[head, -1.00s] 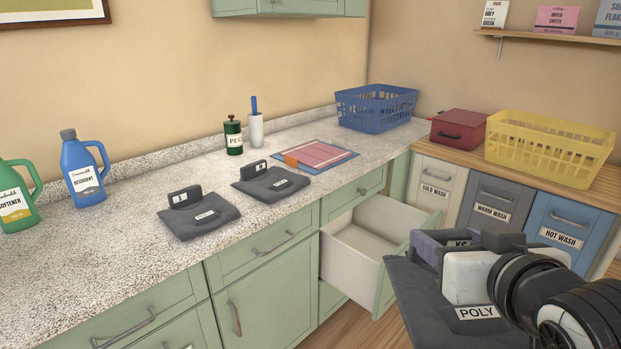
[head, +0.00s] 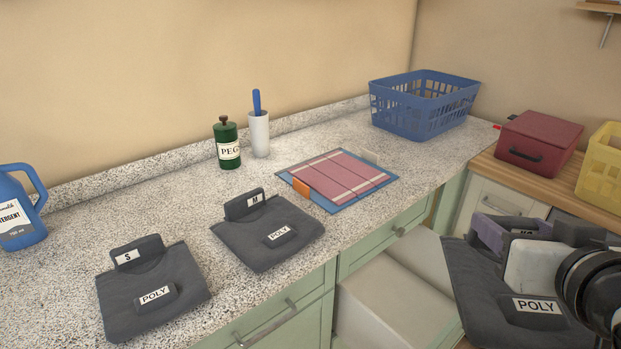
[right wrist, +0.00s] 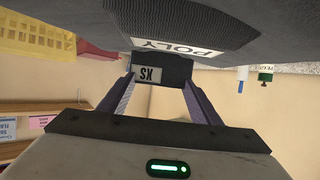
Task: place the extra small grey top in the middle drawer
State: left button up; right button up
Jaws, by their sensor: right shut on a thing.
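The extra small grey top (head: 478,300) is a dark folded garment with a POLY label, at the lower right of the head view. My right gripper (head: 505,234) is shut on its collar tab. In the right wrist view the tab (right wrist: 175,70) reads XS and sits between the purple-grey fingers (right wrist: 160,95); the garment's body (right wrist: 190,22) fills the top. The open middle drawer (head: 385,315) is white inside and looks empty where visible. The top is held in the air to the drawer's right, hiding part of it. My left gripper is not in view.
Two similar grey tops, marked S (head: 150,275) and M (head: 285,218), lie on the speckled counter. Behind are a pink and blue folding board (head: 338,178), a green peg tin (head: 227,145), a blue basket (head: 400,108) and a red box (head: 540,140).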

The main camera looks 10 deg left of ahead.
aim_at(414, 328)
jog(key=i, duration=0.3)
jog(key=u, duration=2.15)
jog(key=i, duration=0.5)
jog(key=u, duration=0.1)
